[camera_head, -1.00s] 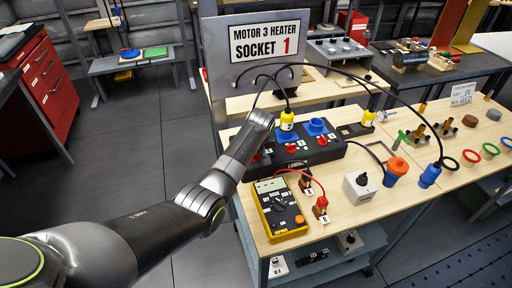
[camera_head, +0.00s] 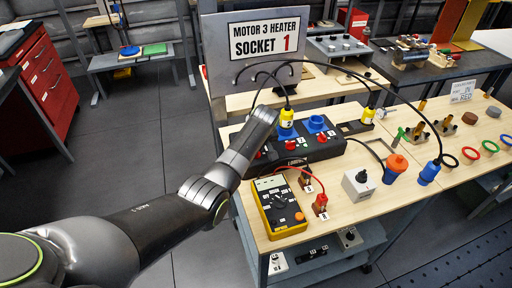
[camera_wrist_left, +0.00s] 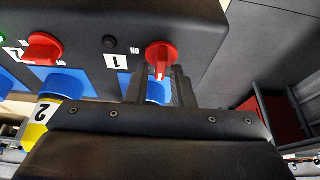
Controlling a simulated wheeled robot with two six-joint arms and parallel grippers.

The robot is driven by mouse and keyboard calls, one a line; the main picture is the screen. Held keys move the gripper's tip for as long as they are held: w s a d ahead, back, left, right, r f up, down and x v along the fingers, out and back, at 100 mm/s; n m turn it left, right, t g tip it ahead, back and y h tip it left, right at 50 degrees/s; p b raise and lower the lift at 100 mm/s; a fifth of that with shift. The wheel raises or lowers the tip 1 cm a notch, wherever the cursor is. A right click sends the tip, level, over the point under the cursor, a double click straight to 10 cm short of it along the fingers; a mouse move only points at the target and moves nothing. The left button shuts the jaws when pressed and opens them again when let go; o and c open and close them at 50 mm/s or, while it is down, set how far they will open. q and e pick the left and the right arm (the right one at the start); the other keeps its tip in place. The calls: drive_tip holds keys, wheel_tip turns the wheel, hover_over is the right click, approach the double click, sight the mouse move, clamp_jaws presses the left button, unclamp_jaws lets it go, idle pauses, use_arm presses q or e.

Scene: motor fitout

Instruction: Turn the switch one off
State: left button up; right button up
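In the left wrist view, the switch one knob (camera_wrist_left: 161,56) is red and sits beside a white label "1" (camera_wrist_left: 115,62) on the dark box. An "ON" mark is printed to its left, and the knob's handle points down toward my fingers. My left gripper (camera_wrist_left: 163,72) has its two fingers apart, with the fingertips at the knob's handle; I cannot tell whether they touch it. In the head view, the black switch box (camera_head: 322,150) stands on the wooden bench, and my left arm hides the gripper.
A second red knob (camera_wrist_left: 44,47) labelled "2" is to the left in the wrist view. A yellow multimeter (camera_head: 280,208) lies in front. A sign (camera_head: 265,42) stands behind.

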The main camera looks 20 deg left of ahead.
use_arm(q)
drive_tip(key=shift+o, duration=0.9)
drive_tip(key=shift+s+d+r, duration=0.15)
drive_tip(key=shift+s+r, duration=0.05)
drive_tip(key=shift+r, duration=0.45)
drive_tip(key=b+v, duration=0.2)
drive_tip(key=v, duration=1.4)
